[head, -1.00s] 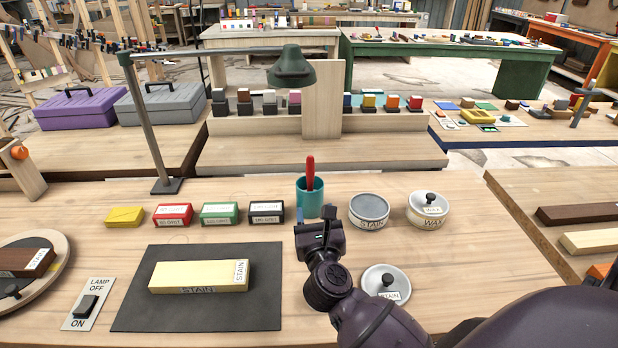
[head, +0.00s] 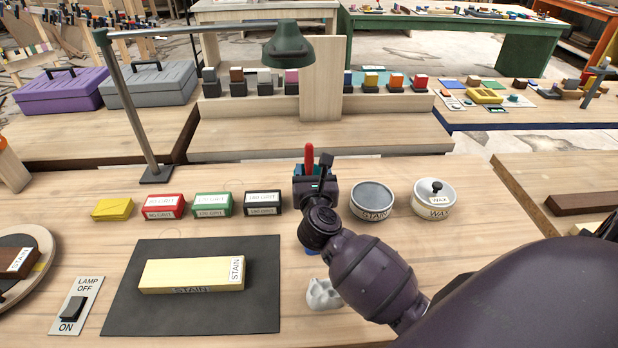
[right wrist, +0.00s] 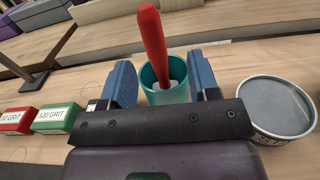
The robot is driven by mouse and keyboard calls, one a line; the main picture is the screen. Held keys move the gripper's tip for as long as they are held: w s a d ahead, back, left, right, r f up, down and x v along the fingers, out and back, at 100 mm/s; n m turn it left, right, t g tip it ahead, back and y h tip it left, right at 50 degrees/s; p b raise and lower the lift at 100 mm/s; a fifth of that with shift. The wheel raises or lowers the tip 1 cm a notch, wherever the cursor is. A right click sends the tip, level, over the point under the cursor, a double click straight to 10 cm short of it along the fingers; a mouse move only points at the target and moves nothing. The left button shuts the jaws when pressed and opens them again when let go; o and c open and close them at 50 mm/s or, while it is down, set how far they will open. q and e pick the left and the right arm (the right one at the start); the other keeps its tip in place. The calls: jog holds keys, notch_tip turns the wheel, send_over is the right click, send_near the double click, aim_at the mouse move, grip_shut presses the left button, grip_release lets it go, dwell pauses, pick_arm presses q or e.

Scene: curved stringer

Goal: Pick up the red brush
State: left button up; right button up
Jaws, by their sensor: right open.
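The red brush (head: 309,157) stands handle up, slightly tilted, in a teal cup; in the head view only its upper handle shows. In the right wrist view, the red handle (right wrist: 152,42) rises from the teal cup (right wrist: 166,94), and its lower end is hidden inside. My right gripper (head: 316,180) is in front of the cup and hides most of it in the head view. In the right wrist view, my right gripper (right wrist: 162,78) is open, with one blue finger on each side of the cup and brush. Contact cannot be told. My left gripper is not in view.
A stain tin (head: 372,201) and a wax tin (head: 433,199) stand right of the cup. Grit blocks (head: 213,206) stand left. A yellow board (head: 192,274) lies on a dark mat (head: 130,319). A green lamp (head: 285,45) overhangs the back.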

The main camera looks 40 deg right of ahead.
aim_at(309, 162)
jog(key=x, duration=0.4)
jog(key=shift+w+a+f, duration=0.15)
jog(key=shift+w, duration=0.1)
jog(key=shift+w+d, duration=0.25)
jog(key=shift+w, duration=0.15)
jog(key=shift+c, duration=0.6)
jog(key=c, duration=0.9)
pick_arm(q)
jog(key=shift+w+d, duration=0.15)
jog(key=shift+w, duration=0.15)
